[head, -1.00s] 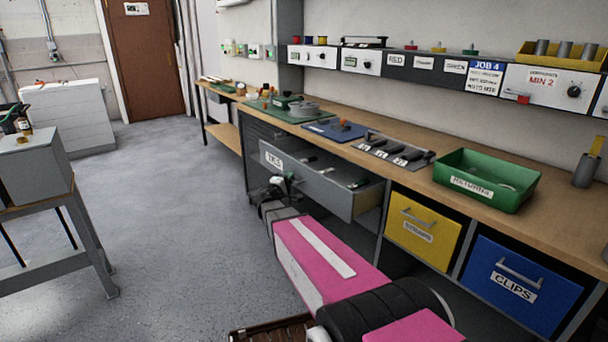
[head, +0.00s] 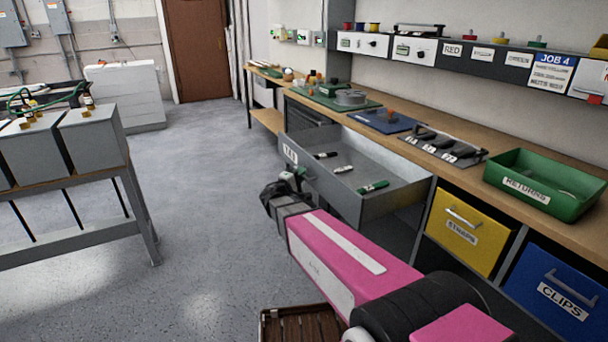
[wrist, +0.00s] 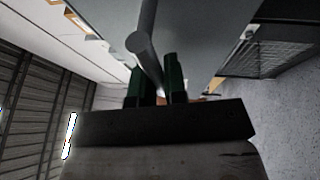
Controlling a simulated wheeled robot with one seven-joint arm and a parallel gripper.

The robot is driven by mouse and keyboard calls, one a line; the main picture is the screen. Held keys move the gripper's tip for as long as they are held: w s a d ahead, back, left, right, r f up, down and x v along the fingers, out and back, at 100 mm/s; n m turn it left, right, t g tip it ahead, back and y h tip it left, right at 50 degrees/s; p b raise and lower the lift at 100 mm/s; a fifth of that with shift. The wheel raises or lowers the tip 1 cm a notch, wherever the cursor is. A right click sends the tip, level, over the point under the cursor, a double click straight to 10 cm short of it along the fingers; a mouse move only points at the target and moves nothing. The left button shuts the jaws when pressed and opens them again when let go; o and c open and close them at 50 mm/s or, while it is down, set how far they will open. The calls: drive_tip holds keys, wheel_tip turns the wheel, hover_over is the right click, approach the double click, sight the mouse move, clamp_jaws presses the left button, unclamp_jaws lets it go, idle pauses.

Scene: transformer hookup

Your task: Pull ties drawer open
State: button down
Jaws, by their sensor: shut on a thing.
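The grey ties drawer (head: 340,198) is pulled well out from under the bench in the head view. Its front bears a white label, partly hidden by my gripper. Several small marker-like items lie inside, among them a green one (head: 373,187). My gripper (head: 292,180) is at the drawer's front, low and near its middle. In the wrist view, the green fingers of my gripper (wrist: 159,82) are shut on the grey bar handle (wrist: 147,45), which runs between them. The drawer's front panel fills the upper part of that view.
A yellow straps drawer (head: 464,231) and a blue clips drawer (head: 562,298) are closed to the right. The wooden bench top above holds a green returns tray (head: 545,184). A stand with grey boxes (head: 92,140) is at left. The floor between is clear.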

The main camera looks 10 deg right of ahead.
drive_tip(key=c, duration=1.2)
unclamp_jaws()
drive_tip(key=v, duration=1.1)
